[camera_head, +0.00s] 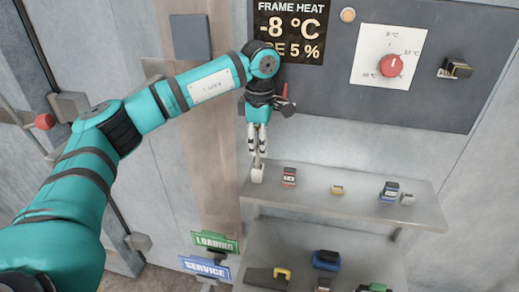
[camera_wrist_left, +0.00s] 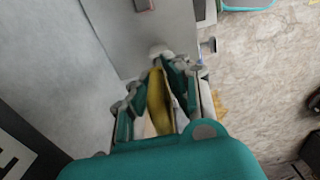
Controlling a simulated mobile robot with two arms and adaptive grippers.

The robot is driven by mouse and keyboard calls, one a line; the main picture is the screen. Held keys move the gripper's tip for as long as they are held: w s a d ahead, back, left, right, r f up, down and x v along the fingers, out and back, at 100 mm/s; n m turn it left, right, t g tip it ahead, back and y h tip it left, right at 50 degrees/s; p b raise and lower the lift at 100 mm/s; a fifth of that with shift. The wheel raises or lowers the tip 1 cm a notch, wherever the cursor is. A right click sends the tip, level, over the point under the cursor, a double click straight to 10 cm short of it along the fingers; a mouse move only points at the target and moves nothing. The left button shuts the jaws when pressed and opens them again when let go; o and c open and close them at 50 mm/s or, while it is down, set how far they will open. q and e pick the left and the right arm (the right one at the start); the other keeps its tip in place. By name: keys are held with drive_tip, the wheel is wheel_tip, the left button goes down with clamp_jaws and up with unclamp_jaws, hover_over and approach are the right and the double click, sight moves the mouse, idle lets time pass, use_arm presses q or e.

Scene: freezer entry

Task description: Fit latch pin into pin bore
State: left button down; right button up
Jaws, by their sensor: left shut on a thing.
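My left gripper (camera_head: 258,152) points down over the left end of the upper shelf. In the left wrist view its fingers (camera_wrist_left: 160,105) are shut on a long yellow thing (camera_wrist_left: 158,100), which looks like the latch pin; the fingers partly hide it. A small white block (camera_head: 257,174) is right below the fingertips at the shelf's left end, and a whitish rounded piece (camera_wrist_left: 160,51) shows just past the fingers. I cannot tell whether the held thing touches it. I cannot make out the pin bore for certain. My right gripper is out of view.
The upper shelf (camera_head: 330,208) carries a red-and-white item (camera_head: 289,177), a yellow item (camera_head: 337,190) and a blue-and-black item (camera_head: 389,191). A lower shelf (camera_head: 300,245) holds several more. A control panel (camera_head: 425,100) is above. A red knob (camera_head: 45,121) is on the door hardware at left.

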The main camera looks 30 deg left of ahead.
use_arm(q)
drive_tip(key=shift+r, duration=0.15)
drive_tip(key=shift+r, duration=0.2)
drive_tip(key=shift+r+p, duration=2)
drive_tip(key=shift+r, duration=0.5)
drive_tip(key=shift+f, duration=0.1)
